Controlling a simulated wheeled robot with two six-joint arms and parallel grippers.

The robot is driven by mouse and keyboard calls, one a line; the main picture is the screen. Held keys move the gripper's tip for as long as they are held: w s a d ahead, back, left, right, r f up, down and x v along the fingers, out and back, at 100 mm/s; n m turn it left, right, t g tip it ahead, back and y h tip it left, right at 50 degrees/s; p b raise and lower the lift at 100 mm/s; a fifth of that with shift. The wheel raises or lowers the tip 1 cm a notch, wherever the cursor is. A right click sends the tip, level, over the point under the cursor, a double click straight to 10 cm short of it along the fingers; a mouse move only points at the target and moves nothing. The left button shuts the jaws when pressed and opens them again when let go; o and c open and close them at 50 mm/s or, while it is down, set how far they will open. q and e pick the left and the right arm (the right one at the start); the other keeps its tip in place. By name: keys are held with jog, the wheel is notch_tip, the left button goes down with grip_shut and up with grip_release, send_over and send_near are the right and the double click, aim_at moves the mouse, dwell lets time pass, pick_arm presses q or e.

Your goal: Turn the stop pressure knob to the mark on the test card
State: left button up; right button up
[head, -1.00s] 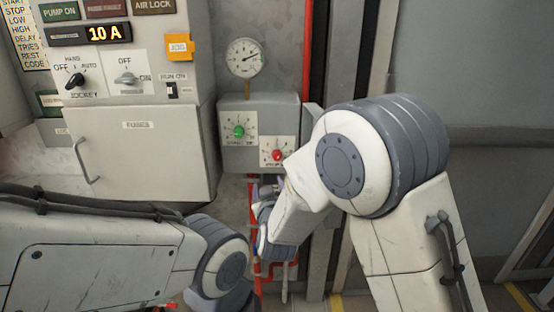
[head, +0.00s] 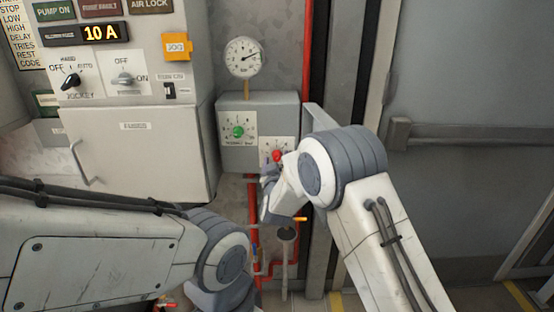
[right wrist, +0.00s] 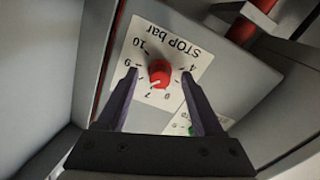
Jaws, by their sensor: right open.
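The stop pressure knob (head: 277,156) is red, on a white scale plate low on the grey pressure box. In the right wrist view the red knob (right wrist: 160,72) sits on the inverted "STOP bar" scale (right wrist: 176,48); its pale line seems to point near 7. My right gripper (right wrist: 158,78) is open, its fingers on either side of the knob with visible gaps. In the head view my right gripper (head: 273,176) is largely hidden by my own wrist. A card (head: 18,28) listing START, STOP and more is cut off at top left; its values are out of view.
A green knob (head: 238,132) is beside the stop scale on the same box (head: 265,102). A round gauge (head: 244,57) is above. A control cabinet (head: 140,150) stands to the left, red pipes (head: 252,205) run below, and a grey door (head: 480,90) is at right.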

jog(key=shift+w, duration=0.1)
grip_shut()
jog(key=shift+f+m+b, duration=0.15)
jog(key=shift+m+b, duration=0.35)
jog(key=shift+b, duration=0.3)
jog(key=shift+m+b, duration=3.4)
jog(key=shift+b, duration=0.15)
grip_release()
